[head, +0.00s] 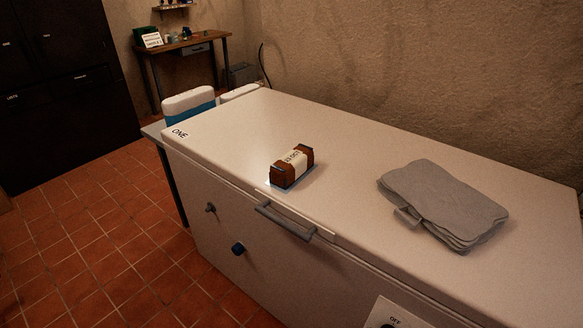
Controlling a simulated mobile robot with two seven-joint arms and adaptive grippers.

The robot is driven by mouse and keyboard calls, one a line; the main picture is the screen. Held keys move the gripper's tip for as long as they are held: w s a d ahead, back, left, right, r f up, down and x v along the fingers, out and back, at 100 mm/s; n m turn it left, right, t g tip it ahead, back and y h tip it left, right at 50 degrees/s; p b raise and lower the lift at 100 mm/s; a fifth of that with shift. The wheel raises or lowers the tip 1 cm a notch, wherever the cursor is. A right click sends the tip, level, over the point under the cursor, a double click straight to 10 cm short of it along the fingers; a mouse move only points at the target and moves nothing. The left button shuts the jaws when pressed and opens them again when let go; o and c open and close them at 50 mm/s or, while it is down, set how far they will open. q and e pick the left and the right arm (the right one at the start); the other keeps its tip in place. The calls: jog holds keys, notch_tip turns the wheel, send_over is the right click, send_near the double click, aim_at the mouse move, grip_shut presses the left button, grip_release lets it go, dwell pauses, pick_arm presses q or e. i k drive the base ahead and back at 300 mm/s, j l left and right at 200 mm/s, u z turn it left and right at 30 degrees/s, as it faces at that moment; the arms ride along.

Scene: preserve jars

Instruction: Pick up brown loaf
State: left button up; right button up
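The brown loaf (279,173) lies on the closed white lid of a chest freezer (228,126), close to the front edge above the handle. It is a small brown block with a pale printed band (296,159) around its middle and dark strips near its ends. A thin light-blue piece (275,184) shows under its front edge. Nothing touches the loaf from above. Neither of my grippers shows in the head view.
A folded grey cloth (440,200) lies on the lid to the right. A grey handle (284,221) sticks out from the freezer front below the loaf. A blue and white cooler (189,105) stands beyond the left end. The lid around the loaf is clear.

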aim_at(293, 168)
jog(key=j+z, duration=0.2)
jog(key=z, duration=0.15)
jog(key=j+z, duration=0.2)
jog(key=z, duration=0.2)
jog(key=j+z, duration=0.15)
jog(key=z, duration=0.2)
